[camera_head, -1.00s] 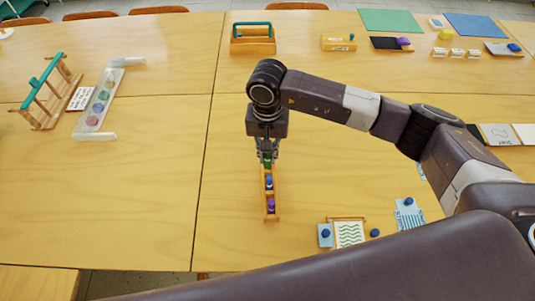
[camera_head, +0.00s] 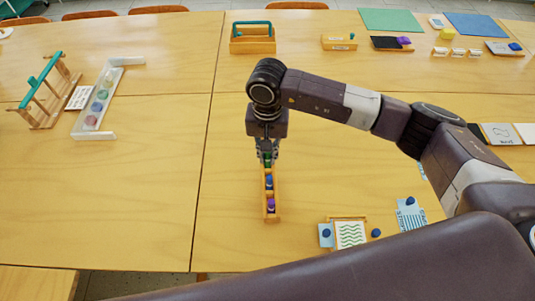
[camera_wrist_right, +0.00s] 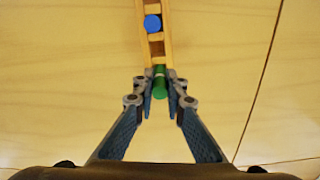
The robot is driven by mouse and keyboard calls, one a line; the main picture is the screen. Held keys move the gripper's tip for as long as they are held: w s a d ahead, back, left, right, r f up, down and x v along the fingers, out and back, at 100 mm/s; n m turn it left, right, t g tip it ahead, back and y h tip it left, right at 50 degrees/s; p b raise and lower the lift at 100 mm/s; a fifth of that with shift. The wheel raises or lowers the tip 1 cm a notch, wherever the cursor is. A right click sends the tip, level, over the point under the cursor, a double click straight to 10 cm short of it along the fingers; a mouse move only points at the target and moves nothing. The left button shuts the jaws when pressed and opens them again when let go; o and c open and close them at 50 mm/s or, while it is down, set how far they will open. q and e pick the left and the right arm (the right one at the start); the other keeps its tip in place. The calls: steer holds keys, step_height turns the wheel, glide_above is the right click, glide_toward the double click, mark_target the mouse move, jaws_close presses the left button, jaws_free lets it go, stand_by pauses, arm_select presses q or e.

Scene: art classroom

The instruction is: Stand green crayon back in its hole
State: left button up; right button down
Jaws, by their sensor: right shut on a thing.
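The green crayon (camera_wrist_right: 160,84) is between the fingers of my right gripper (camera_wrist_right: 160,100), which is shut on it. In the head view the green crayon (camera_head: 267,159) shows just below the right gripper (camera_head: 267,150), at the far end of the wooden crayon rack (camera_head: 277,212). The rack (camera_wrist_right: 141,32) also holds a blue crayon (camera_wrist_right: 153,23) and, nearer the front, a purple crayon (camera_head: 271,204). The crayon's lower end is hidden, so I cannot tell whether it is in a hole. My left gripper does not show.
Small cards with blue knobs and a framed wave card (camera_head: 350,234) lie right of the rack. A clear holder with coloured discs (camera_head: 84,122) and a teal-topped wooden stand (camera_head: 36,112) are at the left.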

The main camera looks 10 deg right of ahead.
steer(key=shift+f+b, duration=0.5)
steer(key=shift+b, duration=0.4)
stand_by(0.6)
stand_by(0.3)
steer(key=c, duration=1.9)
jaws_free()
steer(key=shift+o, duration=1.2)
steer(key=shift+r, duration=0.1)
steer(key=shift+r+p, duration=0.85)
steer(key=shift+r, duration=2.1)
